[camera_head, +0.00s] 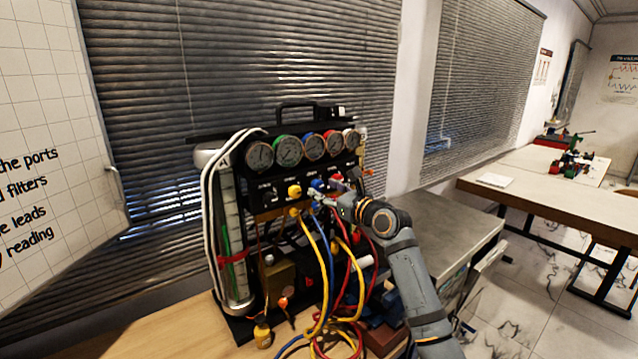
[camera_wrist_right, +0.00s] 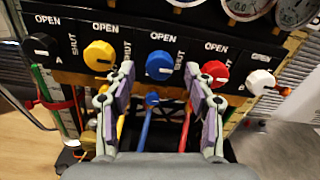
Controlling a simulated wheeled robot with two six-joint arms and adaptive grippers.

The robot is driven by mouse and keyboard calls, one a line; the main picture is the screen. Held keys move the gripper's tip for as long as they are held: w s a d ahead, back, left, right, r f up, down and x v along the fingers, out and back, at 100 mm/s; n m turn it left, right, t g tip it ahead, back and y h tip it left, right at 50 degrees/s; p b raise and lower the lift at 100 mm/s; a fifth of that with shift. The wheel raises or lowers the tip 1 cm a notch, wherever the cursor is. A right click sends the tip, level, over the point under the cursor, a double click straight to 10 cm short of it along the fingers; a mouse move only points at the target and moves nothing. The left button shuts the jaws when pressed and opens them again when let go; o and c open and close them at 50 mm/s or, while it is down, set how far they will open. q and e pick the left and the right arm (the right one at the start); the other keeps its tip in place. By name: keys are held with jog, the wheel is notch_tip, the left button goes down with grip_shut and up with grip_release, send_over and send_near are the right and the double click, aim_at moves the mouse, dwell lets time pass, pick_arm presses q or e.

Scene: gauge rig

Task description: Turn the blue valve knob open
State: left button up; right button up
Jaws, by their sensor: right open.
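The blue valve knob (camera_wrist_right: 159,66) is on the black panel in the right wrist view, with OPEN printed above it and SHUT at its right. It also shows in the head view (camera_head: 317,184), partly behind my gripper. My right gripper (camera_head: 326,190) is open and empty in front of the panel. In the right wrist view, its two fingertips (camera_wrist_right: 160,72) appear on either side of the blue knob, with a visible gap on each side. I cannot tell how far they are from the panel in depth. My left gripper is out of view.
A yellow knob (camera_wrist_right: 101,55) is left of the blue one; red (camera_wrist_right: 215,72) and white (camera_wrist_right: 260,82) knobs are right. Round gauges (camera_head: 287,150) sit above. Coloured hoses (camera_head: 325,270) hang below my gripper. A wooden bench (camera_head: 560,190) stands at the right.

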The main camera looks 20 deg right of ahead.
aim_at(319, 186)
jog(key=shift+x, duration=1.55)
grip_shut()
